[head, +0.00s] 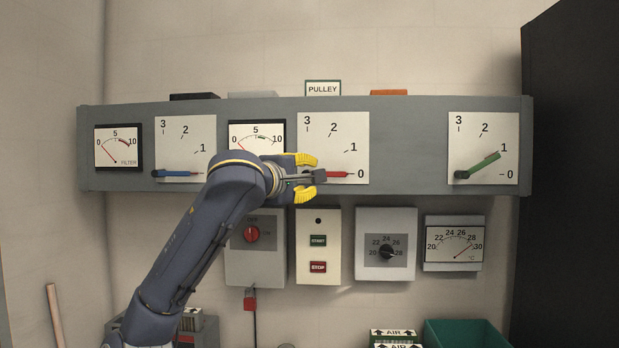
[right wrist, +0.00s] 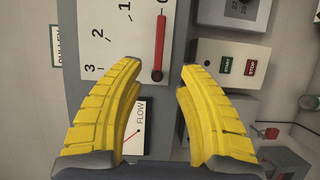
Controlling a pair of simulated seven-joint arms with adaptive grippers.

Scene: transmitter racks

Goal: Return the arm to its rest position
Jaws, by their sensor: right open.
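My right gripper (head: 314,177) is in front of the wall panel at the PULLEY dial plate (head: 334,130). Its two yellow fingers stand apart, and they show large in the right wrist view (right wrist: 162,68). The red lever (head: 340,174) points at 0. In the right wrist view the red lever (right wrist: 160,40) has its pivot end in the gap between the fingertips, with clear space on both sides. I cannot tell the exact depth between the fingertips and the plate. My left gripper is not in view.
Below hang a red-knob box (head: 255,265), a START/STOP box (head: 318,250), a dial box (head: 386,270) and a thermometer (head: 453,265). A dark cabinet (head: 570,170) stands right; a green bin (head: 465,333) sits below.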

